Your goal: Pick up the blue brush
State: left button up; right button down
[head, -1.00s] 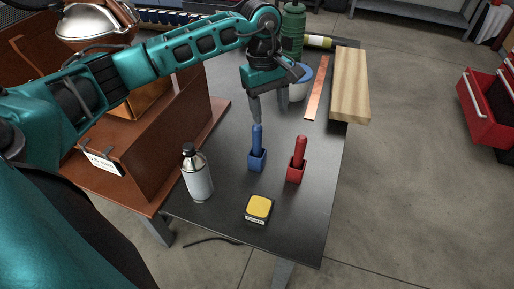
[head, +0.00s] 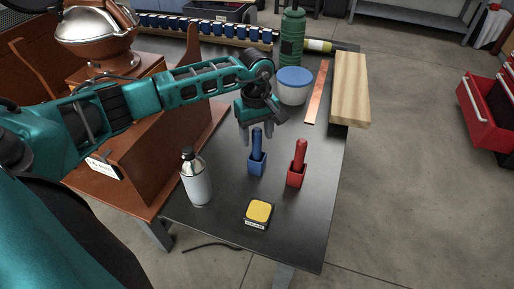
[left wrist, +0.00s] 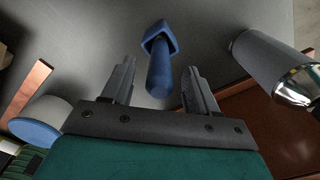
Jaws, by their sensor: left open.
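The blue brush (head: 257,153) stands upright on the dark tabletop, its handle up and its square blue base at the bottom. My left gripper (head: 258,136) is open and empty, just behind and around the level of the handle's top in the head view. In the left wrist view the blue brush (left wrist: 160,70) shows between and beyond the two open fingers (left wrist: 155,82), with its handle end pointing towards the gripper. I cannot tell that any finger touches it. My right gripper is not in view.
A red brush (head: 298,163) stands close to the right. A blue-lidded white tub (head: 293,90), a copper strip (head: 317,93) and a wooden board (head: 350,90) are behind.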

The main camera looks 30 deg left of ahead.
pick_arm(q)
notch_tip(320, 180, down, 2)
grip_shut()
dwell(0.6)
jog(key=shift+r, duration=0.1)
